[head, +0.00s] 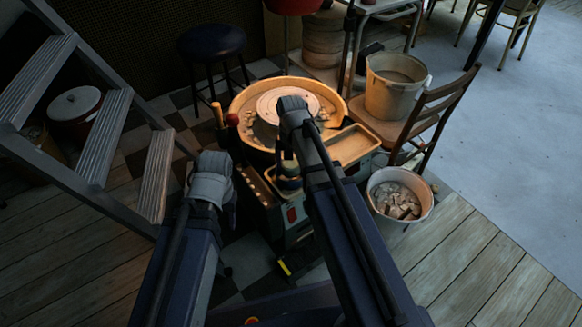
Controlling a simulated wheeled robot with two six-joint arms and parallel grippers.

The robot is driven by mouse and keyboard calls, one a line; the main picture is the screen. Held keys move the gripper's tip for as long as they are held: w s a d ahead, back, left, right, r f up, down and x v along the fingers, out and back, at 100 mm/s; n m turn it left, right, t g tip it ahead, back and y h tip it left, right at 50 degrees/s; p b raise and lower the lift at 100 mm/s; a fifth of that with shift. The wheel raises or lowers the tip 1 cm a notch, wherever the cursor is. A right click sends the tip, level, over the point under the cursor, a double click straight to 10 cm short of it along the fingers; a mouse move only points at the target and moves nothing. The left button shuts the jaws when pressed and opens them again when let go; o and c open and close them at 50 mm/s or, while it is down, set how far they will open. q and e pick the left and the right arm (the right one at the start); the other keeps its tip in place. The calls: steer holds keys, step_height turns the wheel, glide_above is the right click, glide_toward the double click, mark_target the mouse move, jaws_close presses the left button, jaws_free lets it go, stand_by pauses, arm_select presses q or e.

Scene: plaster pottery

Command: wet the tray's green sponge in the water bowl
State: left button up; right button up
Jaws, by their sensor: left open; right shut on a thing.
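The pottery wheel (244,101) stands in the middle with a beige tray (352,146) at its right front. The visible part of the tray looks empty. A small bowl (288,195), probably the water bowl, sits at the wheel's front, partly covered by my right arm. My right gripper (287,173) points down at this bowl and is shut; its fingertips and what they hold are mostly hidden. No green shows that I can tell as the sponge. My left gripper (230,204) is open, left of the bowl, apart from it and largely hidden behind its wrist.
A stepladder (115,125) stands at the left and a dark stool (211,42) behind the wheel. A chair (430,118) holding a bucket (391,97) is at the right. A bucket of pale chunks (384,220) stands right of the wheel. The floor at the lower right is clear.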

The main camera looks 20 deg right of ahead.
mark_target(291, 162)
steer(key=shift+r+p, duration=2.25)
steer(key=shift+r, duration=0.3)
step_height(291, 162, up, 4)
steer(key=p, duration=0.4)
stand_by(0.3)
steer(key=shift+r, duration=0.1)
stand_by(0.4)
